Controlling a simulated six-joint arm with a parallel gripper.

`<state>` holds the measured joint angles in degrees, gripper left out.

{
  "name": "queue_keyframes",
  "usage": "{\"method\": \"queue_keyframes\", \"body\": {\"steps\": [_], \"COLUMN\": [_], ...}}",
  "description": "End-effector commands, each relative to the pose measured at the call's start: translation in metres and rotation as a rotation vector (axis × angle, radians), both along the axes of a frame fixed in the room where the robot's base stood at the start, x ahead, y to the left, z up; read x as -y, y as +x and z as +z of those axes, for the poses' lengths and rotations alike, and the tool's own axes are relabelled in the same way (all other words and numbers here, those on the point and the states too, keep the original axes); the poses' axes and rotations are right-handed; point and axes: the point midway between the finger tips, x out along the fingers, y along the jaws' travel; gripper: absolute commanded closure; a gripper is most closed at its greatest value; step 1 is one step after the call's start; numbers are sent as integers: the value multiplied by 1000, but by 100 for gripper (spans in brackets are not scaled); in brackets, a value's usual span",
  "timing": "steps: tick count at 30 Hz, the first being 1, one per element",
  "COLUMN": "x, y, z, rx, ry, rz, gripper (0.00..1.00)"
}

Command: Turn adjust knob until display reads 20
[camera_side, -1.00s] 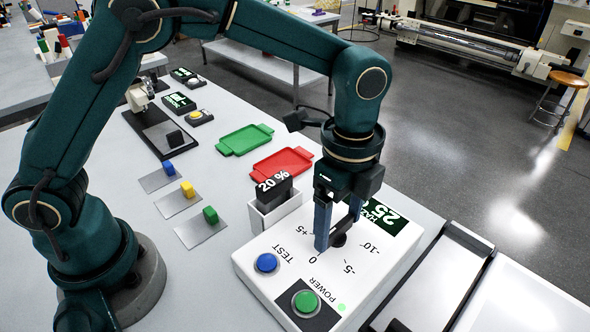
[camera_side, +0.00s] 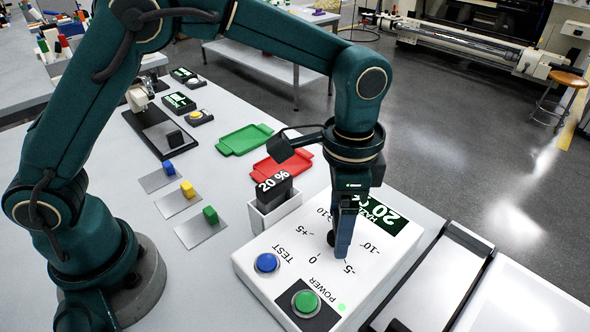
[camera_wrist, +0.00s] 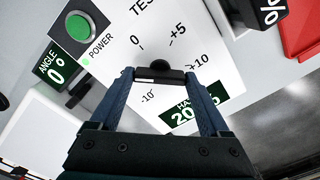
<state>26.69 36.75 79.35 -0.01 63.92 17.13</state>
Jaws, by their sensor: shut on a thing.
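The white control box (camera_side: 262,244) stands on the bench with a dial scale marked around the knob. The black adjust knob (camera_wrist: 160,74) sits between my fingers in the wrist view; in the side view it is mostly hidden behind them. My gripper (camera_side: 341,246) points down and is shut on the knob. The green display (camera_side: 389,216) reads 20 in the side view, with the rest of its text partly covered by my gripper. It also shows in the wrist view (camera_wrist: 193,108), where a finger covers part of it.
A blue TEST button (camera_side: 267,263) and a green POWER button (camera_side: 306,301) are on the box top. A holder with a black "20 %" card (camera_side: 273,190) stands behind the box. Red (camera_side: 283,167) and green (camera_side: 244,139) trays lie farther back.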

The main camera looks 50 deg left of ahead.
Motion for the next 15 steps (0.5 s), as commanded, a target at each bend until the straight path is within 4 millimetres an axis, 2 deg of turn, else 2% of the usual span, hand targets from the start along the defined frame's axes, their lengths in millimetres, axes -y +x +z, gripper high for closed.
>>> {"method": "queue_keyframes", "body": {"steps": [6, 15], "x": [0, 0], "y": [0, 0], "z": [1, 2], "rx": [1, 1], "ry": [-1, -1], "rz": [135, 228], "gripper": [76, 76]}}
